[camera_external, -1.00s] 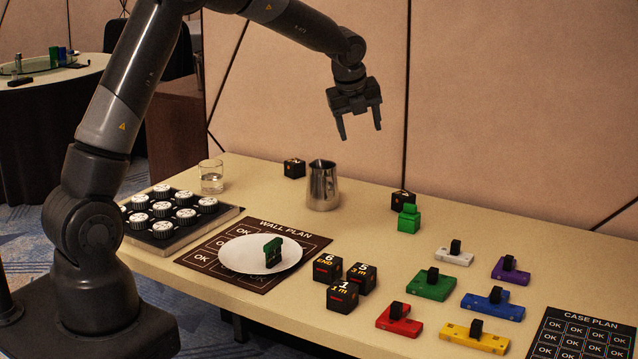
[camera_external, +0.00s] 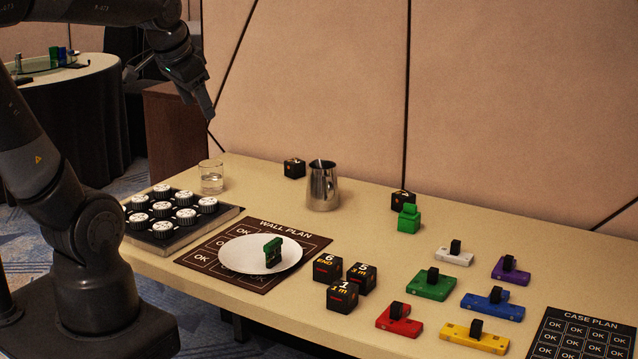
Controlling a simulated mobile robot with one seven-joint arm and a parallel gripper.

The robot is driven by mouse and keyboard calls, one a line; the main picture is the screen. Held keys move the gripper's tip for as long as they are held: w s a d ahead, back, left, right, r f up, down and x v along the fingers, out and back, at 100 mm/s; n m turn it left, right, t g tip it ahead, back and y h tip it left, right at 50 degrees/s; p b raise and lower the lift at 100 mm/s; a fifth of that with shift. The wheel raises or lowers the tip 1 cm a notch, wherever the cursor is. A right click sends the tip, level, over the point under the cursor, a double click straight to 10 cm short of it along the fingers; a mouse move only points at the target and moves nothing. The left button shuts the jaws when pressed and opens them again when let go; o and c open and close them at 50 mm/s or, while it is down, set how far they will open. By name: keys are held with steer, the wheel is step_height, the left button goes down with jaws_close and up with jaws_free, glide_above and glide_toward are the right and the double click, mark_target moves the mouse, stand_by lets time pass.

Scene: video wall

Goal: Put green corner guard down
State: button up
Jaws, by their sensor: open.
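A small dark green piece (camera_external: 272,252) stands upright on the white plate (camera_external: 233,262), which lies on the wall plan mat (camera_external: 190,258). A brighter green stepped piece (camera_external: 408,219) stands on the table in front of a black cube. I cannot tell from its shape which of the two is the corner guard. My gripper (camera_external: 208,112) is open, seen nearly edge-on, with nothing visible in it. It is raised at the upper left, well above the table and apart from both green pieces.
A metal pitcher (camera_external: 322,188) and a glass (camera_external: 211,178) stand at the back. A tray of white-topped knobs (camera_external: 175,212) is at the left. Black numbered cubes (camera_external: 342,295) sit right of the plate. Several coloured handled blocks (camera_external: 432,285) and the case plan mat (camera_external: 585,338) are at the right.

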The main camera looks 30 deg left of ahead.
steer(key=s+n, duration=0.1)
steer(key=s+f+n, duration=0.1)
steer(key=s, duration=0.1)
steer(key=s+f+n, duration=0.1)
steer(key=s+n, duration=0.1)
steer(key=shift+s+a, duration=0.25)
steer(key=shift+a, duration=0.15)
stand_by(0.8)
